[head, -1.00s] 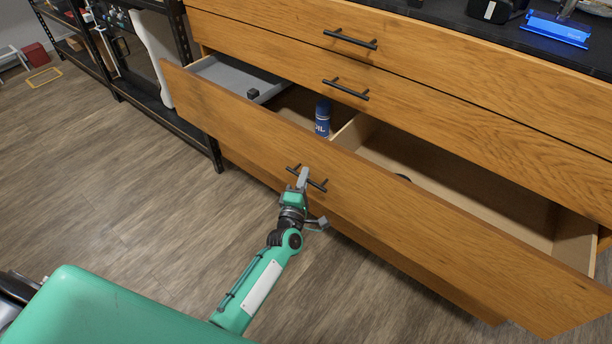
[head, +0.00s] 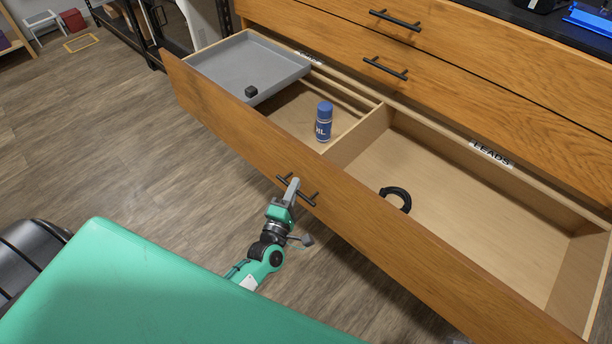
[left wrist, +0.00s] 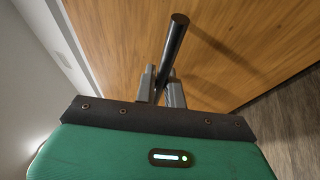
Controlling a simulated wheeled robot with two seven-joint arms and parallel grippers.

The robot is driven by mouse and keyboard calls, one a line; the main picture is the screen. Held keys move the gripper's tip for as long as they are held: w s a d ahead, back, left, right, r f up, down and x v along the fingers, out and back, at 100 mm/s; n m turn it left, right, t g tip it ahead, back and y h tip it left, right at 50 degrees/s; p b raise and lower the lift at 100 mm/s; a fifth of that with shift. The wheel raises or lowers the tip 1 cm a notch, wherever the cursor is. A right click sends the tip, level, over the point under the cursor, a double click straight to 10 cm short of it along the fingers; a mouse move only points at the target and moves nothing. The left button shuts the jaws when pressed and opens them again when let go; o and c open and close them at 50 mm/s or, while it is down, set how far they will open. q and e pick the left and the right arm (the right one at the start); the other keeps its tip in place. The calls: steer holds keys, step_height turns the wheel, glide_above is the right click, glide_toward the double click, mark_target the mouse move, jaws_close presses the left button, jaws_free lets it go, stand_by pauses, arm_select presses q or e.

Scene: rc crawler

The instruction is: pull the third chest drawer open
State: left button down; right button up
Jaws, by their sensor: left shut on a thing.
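The third chest drawer (head: 420,262) stands well open, with its wooden front facing me. Its black bar handle (head: 309,198) is at the middle of the front. My left gripper (head: 291,187) is shut on that handle, its arm coming up from below. In the left wrist view, the two grey fingers (left wrist: 162,88) are on either side of the black handle bar (left wrist: 176,42), close to the wooden front. The drawer's inside shows a grey tray, a blue bottle and a black ring-shaped thing. My right gripper is not in view.
The grey tray (head: 232,62) with a small black block is at the drawer's left. The blue bottle (head: 323,122) stands beside a wooden divider. The black ring (head: 398,198) lies in the right compartment, near a "LEADS" label (head: 491,154). Two shut drawers are above. Floor (head: 110,150) is clear at left.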

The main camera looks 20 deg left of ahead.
arm_select(q)
steer(key=s, duration=0.1)
steer(key=s+a, duration=0.1)
steer(key=s, duration=0.3)
steer(key=shift+a+p, duration=0.3)
steer(key=shift+a, duration=0.05)
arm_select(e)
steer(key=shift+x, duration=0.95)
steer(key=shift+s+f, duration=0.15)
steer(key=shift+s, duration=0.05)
arm_select(q)
steer(key=c, duration=1.8)
jaws_free()
steer(key=shift+w, duration=0.1)
